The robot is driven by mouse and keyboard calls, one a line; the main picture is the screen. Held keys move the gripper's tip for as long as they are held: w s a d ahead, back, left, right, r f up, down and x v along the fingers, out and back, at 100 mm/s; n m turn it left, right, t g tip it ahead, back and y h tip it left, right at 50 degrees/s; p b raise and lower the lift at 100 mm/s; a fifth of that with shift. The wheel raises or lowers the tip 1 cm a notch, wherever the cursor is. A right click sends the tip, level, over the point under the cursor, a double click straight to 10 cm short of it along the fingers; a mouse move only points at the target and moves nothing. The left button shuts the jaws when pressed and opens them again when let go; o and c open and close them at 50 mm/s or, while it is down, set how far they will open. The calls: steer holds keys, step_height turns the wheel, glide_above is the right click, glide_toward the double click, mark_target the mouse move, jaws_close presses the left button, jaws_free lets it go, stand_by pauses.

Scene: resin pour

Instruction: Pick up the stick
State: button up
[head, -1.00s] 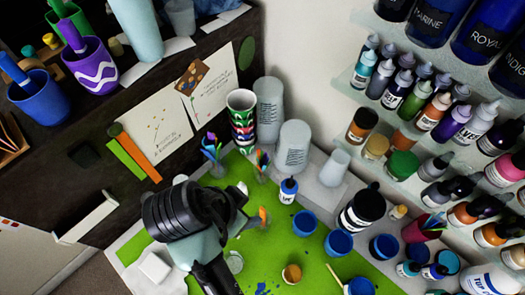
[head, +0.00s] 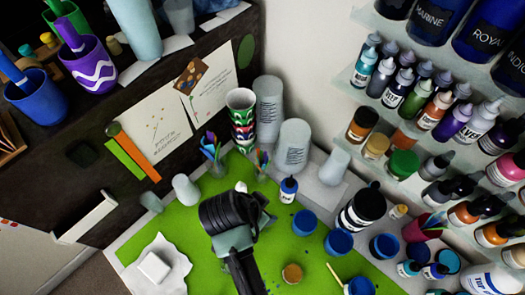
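A thin, pale wooden stick (head: 335,275) shows at the bottom of the head view, at the right part of the green mat (head: 190,230). Its lower end reaches toward a blue cup (head: 361,287); I cannot tell whether they touch. My gripper (head: 232,212) is above the mat, left of the stick and apart from it in the picture. Only the dark, rounded end of my arm shows clearly. The fingers are hidden or cannot be made out, so their opening and any contents are not visible.
A small amber cup (head: 292,273) stands between my arm and the stick. Several blue cups, a dropper bottle (head: 288,190) and a large black-capped bottle (head: 361,208) stand to the right. A white block (head: 154,267) lies on paper at left. Bottle shelves rise at right.

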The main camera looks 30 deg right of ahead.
steer(key=shift+c, duration=0.2)
jaws_close()
steer(key=shift+r, duration=0.1)
